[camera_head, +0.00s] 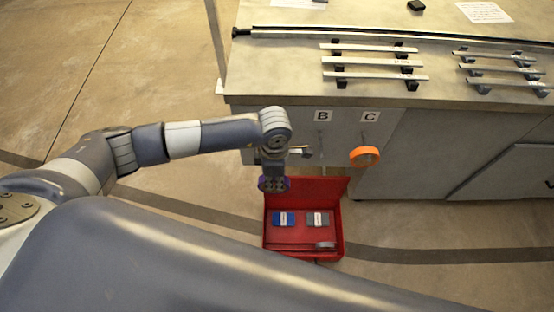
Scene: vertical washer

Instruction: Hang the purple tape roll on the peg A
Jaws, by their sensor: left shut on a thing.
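The purple tape roll (265,185) is at the lower end of my left arm, held by my left gripper (273,178), which is shut on it. The roll is in front of the cabinet, just above the upper left corner of the red box. Labels B (322,116) and C (370,117) are on the cabinet front, with a peg under each. No label A shows; my left wrist covers the cabinet front left of B. My right gripper is not in view.
An orange tape roll (365,156) hangs under label C. The open red toolbox (335,190) on the floor holds a blue and a grey item. The grey cabinet (420,140) has metal bars (372,62) on its top. The floor left of it is clear.

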